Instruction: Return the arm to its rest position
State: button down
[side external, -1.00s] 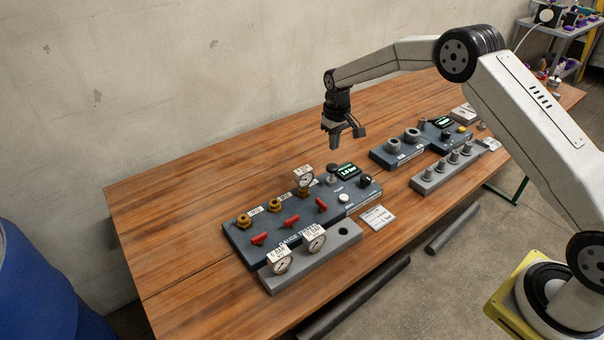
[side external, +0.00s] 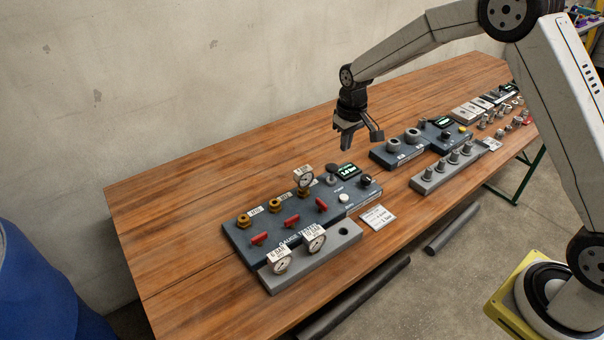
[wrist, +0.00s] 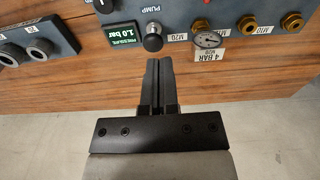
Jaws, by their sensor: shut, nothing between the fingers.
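My gripper (side external: 347,147) is shut and empty, held in the air above the wooden bench behind the gauge tester (side external: 235,234). In the wrist view my gripper (wrist: 152,62) shows its two fingers together, pointing toward the bench just below the black pump knob (wrist: 152,40). A gauge (side external: 305,180) labelled 4 BAR stands upright on one tester port; it also shows in the wrist view (wrist: 207,40). The tester's small green display (wrist: 126,33) reads 1.0 bar in the wrist view.
The wooden bench (side external: 170,250) is bare at the left. A grey holder (side external: 340,243) with two gauges sits in front of the tester. To the right are a dark block with grey rings (side external: 392,150), a rack of grey fittings (side external: 425,184) and several small parts. A card (side external: 378,217) lies nearby.

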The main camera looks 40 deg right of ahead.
jog(key=s+a+r+t, duration=0.1)
jog(key=s, duration=1.1)
jog(key=s+a+r, duration=0.2)
jog(key=s, duration=1)
jog(key=shift+a+t, duration=0.25)
jog(key=shift+t, duration=0.15)
